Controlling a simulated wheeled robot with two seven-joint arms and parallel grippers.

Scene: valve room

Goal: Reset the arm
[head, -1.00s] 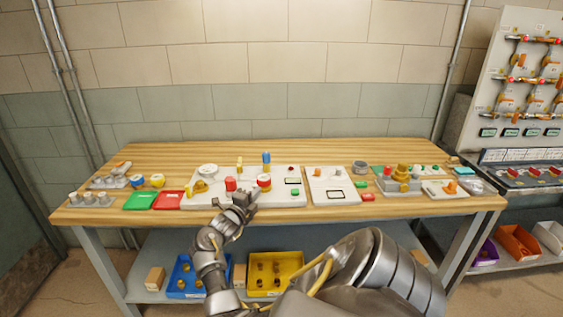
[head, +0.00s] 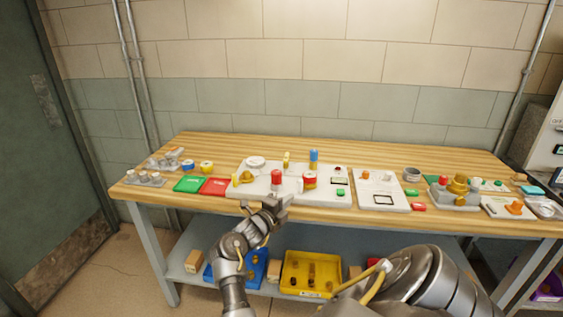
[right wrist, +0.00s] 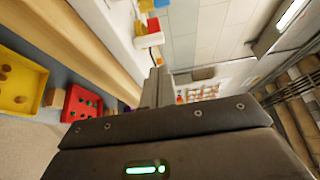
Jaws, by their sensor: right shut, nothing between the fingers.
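My right gripper (head: 277,200) is at the front edge of the workbench in the head view, just in front of a white panel (head: 240,187). Its fingers are shut and empty; they also show in the right wrist view (right wrist: 155,88). A blue-topped post (head: 314,158) stands farther back. I cannot tell whether the gripper touches the panel edge. My left gripper is not in view.
Green (head: 190,184) and red (head: 214,187) plates lie left of the panel. A second white panel (head: 382,190) and a grey block with a yellow fitting (head: 455,194) stand to the right. A yellow bin (head: 312,272) and a blue bin (head: 252,268) sit on the lower shelf.

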